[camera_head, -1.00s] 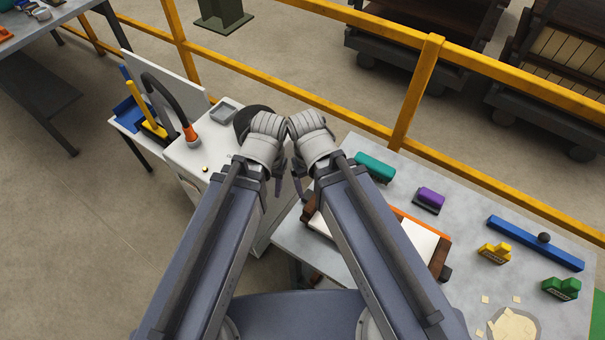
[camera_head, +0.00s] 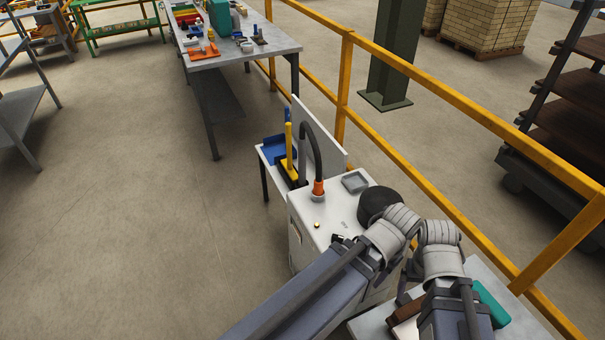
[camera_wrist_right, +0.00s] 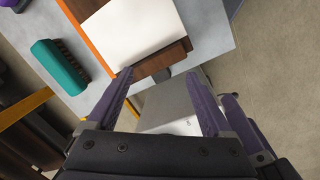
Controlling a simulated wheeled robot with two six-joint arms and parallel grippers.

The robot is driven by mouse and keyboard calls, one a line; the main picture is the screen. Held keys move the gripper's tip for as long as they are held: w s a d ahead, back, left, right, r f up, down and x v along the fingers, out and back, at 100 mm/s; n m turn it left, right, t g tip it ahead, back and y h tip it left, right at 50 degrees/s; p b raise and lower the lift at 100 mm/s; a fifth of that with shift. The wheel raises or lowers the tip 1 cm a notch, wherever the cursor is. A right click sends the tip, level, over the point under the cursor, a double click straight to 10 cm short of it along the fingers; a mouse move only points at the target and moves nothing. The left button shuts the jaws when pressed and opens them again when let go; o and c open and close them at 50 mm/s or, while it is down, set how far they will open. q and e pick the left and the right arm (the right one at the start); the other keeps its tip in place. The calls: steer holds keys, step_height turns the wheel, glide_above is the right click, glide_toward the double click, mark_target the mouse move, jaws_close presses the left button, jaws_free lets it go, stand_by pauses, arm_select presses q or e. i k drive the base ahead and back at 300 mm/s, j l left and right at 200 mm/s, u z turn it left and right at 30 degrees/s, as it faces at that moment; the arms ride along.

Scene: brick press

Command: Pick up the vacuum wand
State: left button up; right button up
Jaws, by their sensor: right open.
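The vacuum wand appears to be the black curved hose (camera_head: 311,132) with an orange cuff. It stands upright on the white cabinet (camera_head: 300,217) in the head view, and no gripper touches it. My right gripper (camera_head: 406,282) is to the right of it, mostly hidden behind my arm. In the right wrist view my right gripper (camera_wrist_right: 165,78) is open, with nothing between its fingers. My left arm ends beside the right one, over the cabinet's near side; its fingers are largely hidden.
A grey tray (camera_head: 355,182) and a black round object (camera_head: 378,203) sit on the cabinet. A yellow-handled tool (camera_head: 289,152) and blue bin (camera_head: 275,150) stand behind it. A yellow railing (camera_head: 440,191) runs along the right.

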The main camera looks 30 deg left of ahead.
mark_target(301, 145)
steer(key=k+j+z, duration=0.15)
steer(key=z, duration=1.35)
steer(key=i+z, duration=0.2)
steer(key=z, duration=1.2)
steer(key=k, duration=0.6)
steer(key=k+l+u, duration=0.15)
steer(key=k, duration=0.6)
steer(key=u, duration=3)
